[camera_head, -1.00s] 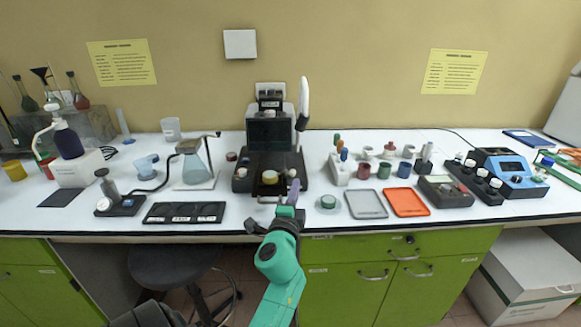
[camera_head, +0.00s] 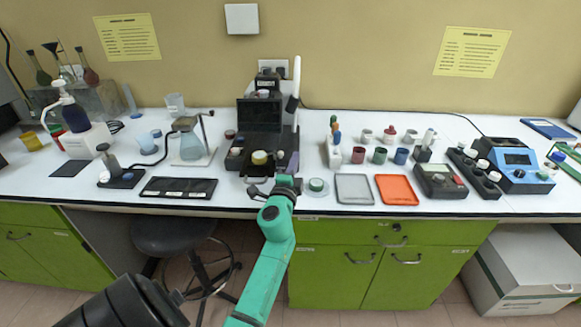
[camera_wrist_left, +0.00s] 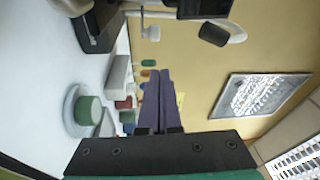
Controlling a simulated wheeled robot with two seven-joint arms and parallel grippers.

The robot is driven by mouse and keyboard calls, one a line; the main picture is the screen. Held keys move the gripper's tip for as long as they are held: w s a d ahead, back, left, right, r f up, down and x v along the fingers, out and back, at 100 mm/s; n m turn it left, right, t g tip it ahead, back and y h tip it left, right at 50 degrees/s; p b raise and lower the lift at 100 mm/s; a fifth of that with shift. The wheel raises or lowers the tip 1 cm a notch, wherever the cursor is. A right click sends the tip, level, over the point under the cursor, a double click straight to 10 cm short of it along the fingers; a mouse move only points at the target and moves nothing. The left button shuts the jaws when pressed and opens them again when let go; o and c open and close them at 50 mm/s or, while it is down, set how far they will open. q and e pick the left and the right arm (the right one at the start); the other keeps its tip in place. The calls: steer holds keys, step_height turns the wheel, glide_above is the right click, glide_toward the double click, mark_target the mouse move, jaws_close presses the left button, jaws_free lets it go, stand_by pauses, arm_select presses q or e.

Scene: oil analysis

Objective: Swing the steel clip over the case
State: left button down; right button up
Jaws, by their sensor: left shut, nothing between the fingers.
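A black bench instrument (camera_head: 262,114) with a dark raised panel and a low front base stands at the back middle of the bench; it looks like the case. A thin grey metal piece (camera_head: 256,190), possibly the steel clip, sits at its front edge, too small to read clearly. My left gripper (camera_head: 293,164) has purple fingers shut and empty, just right of the instrument's base. In the left wrist view the fingers (camera_wrist_left: 157,98) lie side by side with nothing between them, and part of the dark instrument shows at the top. My right gripper is not in view.
A round green-topped dish (camera_head: 317,186), a grey tray (camera_head: 354,190) and an orange tray (camera_head: 396,190) lie right of my left gripper. A white upright arm (camera_head: 294,88) rises on the instrument's right. A black tray (camera_head: 178,188) lies left. A stool stands below.

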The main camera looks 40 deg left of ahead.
mark_target(275, 153)
arm_select(q)
steer(key=a, duration=0.3)
steer(key=shift+w+a+f, duration=0.1)
steer(key=shift+w+a, duration=0.05)
steer(key=shift+a, duration=0.2)
steer(key=shift+w, duration=0.1)
